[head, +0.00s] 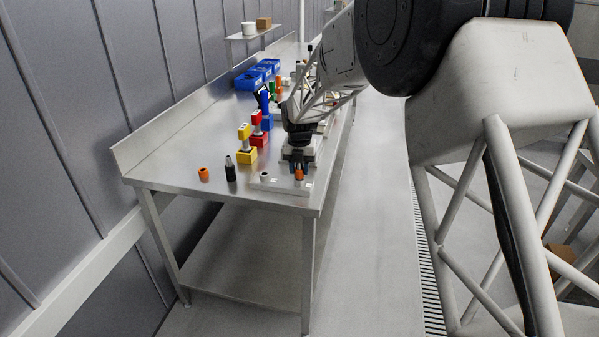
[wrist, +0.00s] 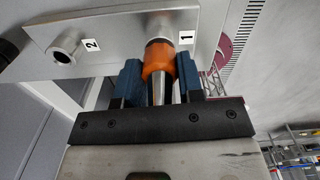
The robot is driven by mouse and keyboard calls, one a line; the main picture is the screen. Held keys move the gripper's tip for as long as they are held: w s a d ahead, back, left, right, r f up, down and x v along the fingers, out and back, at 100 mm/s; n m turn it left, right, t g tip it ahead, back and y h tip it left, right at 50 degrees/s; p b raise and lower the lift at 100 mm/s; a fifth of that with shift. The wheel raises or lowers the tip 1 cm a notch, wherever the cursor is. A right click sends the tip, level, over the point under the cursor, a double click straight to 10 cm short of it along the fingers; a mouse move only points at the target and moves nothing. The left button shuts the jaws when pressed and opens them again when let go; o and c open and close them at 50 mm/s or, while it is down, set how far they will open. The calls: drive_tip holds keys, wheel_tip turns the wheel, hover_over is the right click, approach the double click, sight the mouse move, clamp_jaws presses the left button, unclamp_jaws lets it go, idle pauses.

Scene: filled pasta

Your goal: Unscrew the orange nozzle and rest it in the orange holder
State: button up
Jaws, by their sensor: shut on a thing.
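The orange nozzle (wrist: 158,62) has an orange collar and a metal tube pointing back toward the wrist camera. It sits at the metal port labelled 1 on a pale plate. My gripper (wrist: 160,78) has its blue fingers on both sides of the collar, shut on it. In the head view my gripper (head: 298,163) is low over the plate at the table's near end, with the orange nozzle (head: 299,175) just under it. Farther back on the table is a small orange piece (head: 278,82), partly hidden; I cannot tell whether it is the orange holder.
The plate (wrist: 110,28) also has an empty port 2 (wrist: 67,48). Yellow (head: 246,156), red (head: 259,139) and blue (head: 267,123) holders line the table, before blue bins (head: 255,76).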

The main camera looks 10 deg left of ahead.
drive_tip(key=o, duration=1.1)
drive_tip(key=m, duration=0.4)
drive_tip(key=shift+m, duration=0.3)
drive_tip(key=m, duration=0.4)
drive_tip(key=shift+m, duration=1.4)
